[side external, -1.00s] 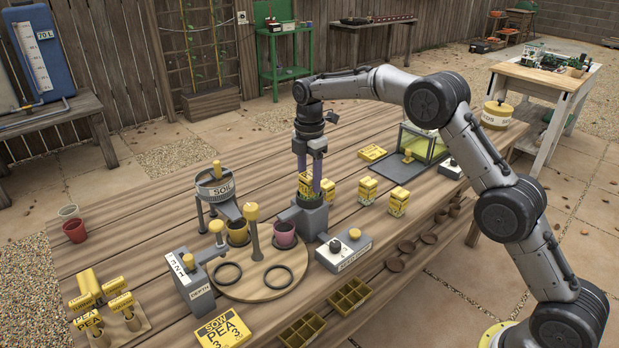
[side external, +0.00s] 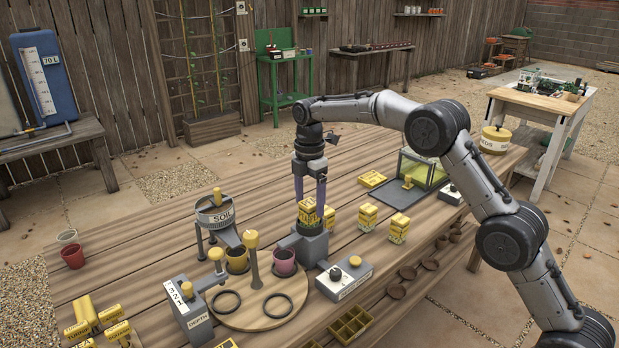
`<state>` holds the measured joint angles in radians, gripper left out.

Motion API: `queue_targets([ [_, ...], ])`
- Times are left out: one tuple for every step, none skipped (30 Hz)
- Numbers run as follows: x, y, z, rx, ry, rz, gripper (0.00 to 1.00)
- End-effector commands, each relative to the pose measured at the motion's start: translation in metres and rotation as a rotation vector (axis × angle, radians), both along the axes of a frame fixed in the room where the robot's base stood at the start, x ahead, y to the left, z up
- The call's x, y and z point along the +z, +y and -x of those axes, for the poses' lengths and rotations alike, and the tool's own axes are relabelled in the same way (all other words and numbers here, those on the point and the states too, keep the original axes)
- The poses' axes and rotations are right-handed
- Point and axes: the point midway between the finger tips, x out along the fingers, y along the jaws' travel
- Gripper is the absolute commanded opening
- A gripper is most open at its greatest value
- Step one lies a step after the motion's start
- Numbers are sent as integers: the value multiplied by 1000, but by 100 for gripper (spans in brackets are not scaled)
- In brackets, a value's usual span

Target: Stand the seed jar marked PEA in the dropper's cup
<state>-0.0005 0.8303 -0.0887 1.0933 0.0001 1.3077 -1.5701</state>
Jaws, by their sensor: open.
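A yellow seed jar (side external: 307,208) stands upright at the top of the grey dropper (side external: 311,243), seemingly in its cup. Its lower part is hidden, and its label is too small to read. My gripper (side external: 310,205) is open, pointing down, with one purple finger on each side of this jar. I cannot tell whether either finger touches it. Two similar yellow jars, one (side external: 367,217) left and one (side external: 398,229) further right, stand on the table to the right of the dropper. Their labels are also too small to read.
A round board (side external: 256,312) with a yellow-knobbed post (side external: 253,262), small pots and black rings lies in front. A grey control box (side external: 343,279) stands beside the dropper. The SOIL hopper (side external: 215,217) is to the left.

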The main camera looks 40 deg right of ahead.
Motion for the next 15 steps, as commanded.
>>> queue_targets([
  [11,0,-1,0,-6,0,80],
  [17,0,-1,0,-7,0,80],
  [26,0,-1,0,-6,0,80],
  [32,0,-1,0,-6,0,80],
  [39,0,-1,0,-7,0,80],
  [48,0,-1,0,-7,0,80],
  [54,0,-1,0,-6,0,80],
  [61,0,-1,0,-7,0,80],
  [68,0,-1,0,-7,0,80],
  [74,0,-1,0,-6,0,80],
  [79,0,-1,0,-5,0,80],
  [85,0,-1,0,-4,0,80],
  [87,0,-1,0,-3,0,80],
  [90,0,-1,0,-3,0,80],
  [94,0,-1,0,-2,0,80],
])
